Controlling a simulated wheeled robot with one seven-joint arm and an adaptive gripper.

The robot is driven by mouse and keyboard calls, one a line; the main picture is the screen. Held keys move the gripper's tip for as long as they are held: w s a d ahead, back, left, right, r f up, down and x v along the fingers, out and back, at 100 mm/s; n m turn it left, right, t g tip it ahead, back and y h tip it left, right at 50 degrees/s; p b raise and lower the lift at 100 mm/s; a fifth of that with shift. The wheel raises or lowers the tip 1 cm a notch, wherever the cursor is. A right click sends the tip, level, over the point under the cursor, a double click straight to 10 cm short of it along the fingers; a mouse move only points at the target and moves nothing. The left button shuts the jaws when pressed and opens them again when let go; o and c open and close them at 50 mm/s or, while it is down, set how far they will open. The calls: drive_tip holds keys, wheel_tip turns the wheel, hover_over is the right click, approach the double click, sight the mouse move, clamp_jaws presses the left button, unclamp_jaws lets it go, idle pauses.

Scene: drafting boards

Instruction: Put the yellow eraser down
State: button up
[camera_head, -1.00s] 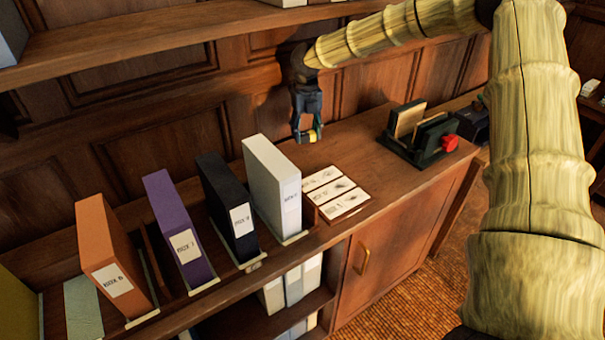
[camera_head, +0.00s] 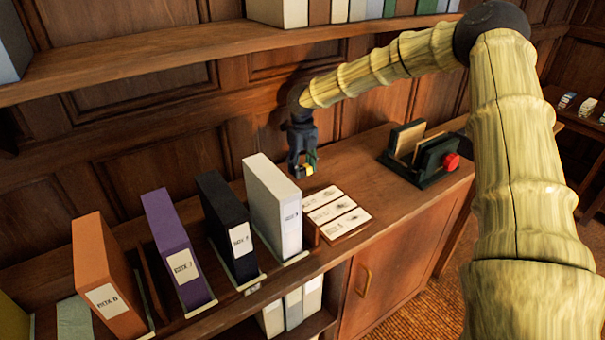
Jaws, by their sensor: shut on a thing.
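The yellow eraser (camera_head: 308,170) is small and mostly hidden between the fingers of my gripper (camera_head: 303,170). My gripper is dark, points down and is shut on the eraser. It is behind the white cards (camera_head: 333,212) and to the right of the upper part of the white binder (camera_head: 274,205). The eraser appears low, close to the wooden counter top (camera_head: 370,180). I cannot tell whether it touches the wood.
Black (camera_head: 229,230), purple (camera_head: 178,250) and orange (camera_head: 107,275) binders stand upright left of the white one. A dark rack (camera_head: 420,165) with a red knob (camera_head: 451,161) stands to the right. Bare counter lies between the cards and the rack. A shelf (camera_head: 250,45) runs above.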

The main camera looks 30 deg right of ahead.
sight(302, 167)
drive_tip(key=shift+f+p, duration=0.4)
drive_tip(key=shift+f, duration=1.35)
drive_tip(key=shift+f, duration=0.1)
drive_tip(key=o, duration=1)
drive_tip(key=shift+o, duration=0.2)
drive_tip(key=shift+r+b, duration=1)
drive_tip(key=shift+r, duration=2.9)
drive_tip(key=shift+f, duration=0.1)
